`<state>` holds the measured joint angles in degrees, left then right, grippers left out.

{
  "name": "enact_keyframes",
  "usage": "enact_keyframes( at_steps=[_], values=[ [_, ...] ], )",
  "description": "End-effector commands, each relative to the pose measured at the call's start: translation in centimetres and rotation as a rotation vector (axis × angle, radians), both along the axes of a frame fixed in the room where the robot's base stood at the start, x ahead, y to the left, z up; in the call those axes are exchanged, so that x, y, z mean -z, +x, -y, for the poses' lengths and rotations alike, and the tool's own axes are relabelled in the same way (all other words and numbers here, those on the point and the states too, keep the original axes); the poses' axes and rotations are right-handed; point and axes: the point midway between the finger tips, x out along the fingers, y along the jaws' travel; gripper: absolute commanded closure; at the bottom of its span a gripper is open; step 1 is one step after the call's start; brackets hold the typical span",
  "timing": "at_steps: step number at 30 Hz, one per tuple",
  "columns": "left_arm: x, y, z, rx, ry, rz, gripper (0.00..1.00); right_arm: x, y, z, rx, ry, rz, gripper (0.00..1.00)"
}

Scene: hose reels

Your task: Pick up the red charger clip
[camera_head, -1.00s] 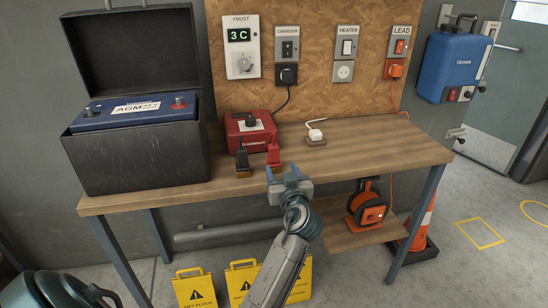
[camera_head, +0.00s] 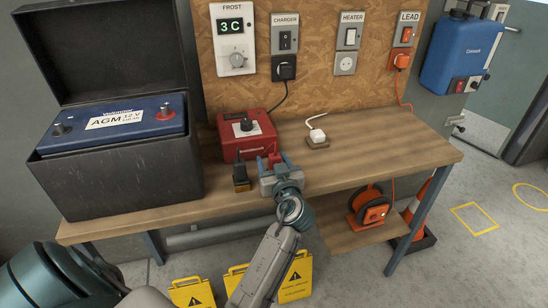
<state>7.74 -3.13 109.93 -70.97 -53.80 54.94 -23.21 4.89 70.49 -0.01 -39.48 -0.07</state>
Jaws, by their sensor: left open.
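The red charger clip (camera_head: 274,159) stands at the front of the bench, just right of the black clip (camera_head: 241,173). My left gripper (camera_head: 268,164) is open, with its fingers at the red clip and covering its lower part. I cannot tell whether the clip is between the fingers. The red charger (camera_head: 247,146) with a dark knob sits behind the clips. My right gripper is not in view.
An open black box holding a blue battery (camera_head: 115,125) stands on the left of the wooden bench (camera_head: 385,150). A white plug (camera_head: 317,136) lies right of the charger. Yellow wet-floor signs (camera_head: 296,277) stand below. The bench's right side is mostly clear.

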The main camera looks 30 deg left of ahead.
Motion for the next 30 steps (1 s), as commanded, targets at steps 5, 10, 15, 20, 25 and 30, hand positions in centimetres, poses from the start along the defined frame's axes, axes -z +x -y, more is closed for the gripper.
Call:
enact_keyframes(
  at_steps=[5,10,15,20,25,30],
  values=[
    [0.1,-0.2,0.0,-0.002,0.001,-0.001,0.45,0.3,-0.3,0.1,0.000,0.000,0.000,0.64],
    [0.1,-0.1,0.0,-0.002,0.000,0.000,0.51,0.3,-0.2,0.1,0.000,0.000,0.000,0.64],
    [0.1,-0.1,0.0,-0.002,0.000,0.000,0.85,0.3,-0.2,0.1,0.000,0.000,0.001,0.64],
    [0.1,-0.1,0.0,-0.002,0.000,0.000,0.96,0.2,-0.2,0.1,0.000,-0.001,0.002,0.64],
    [-0.2,-0.1,0.0,-0.002,-0.001,0.001,0.96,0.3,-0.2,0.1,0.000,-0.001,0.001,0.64],
    [-2.4,-0.1,0.0,-0.001,-0.001,0.006,0.96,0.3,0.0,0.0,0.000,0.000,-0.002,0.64]
  ],
)
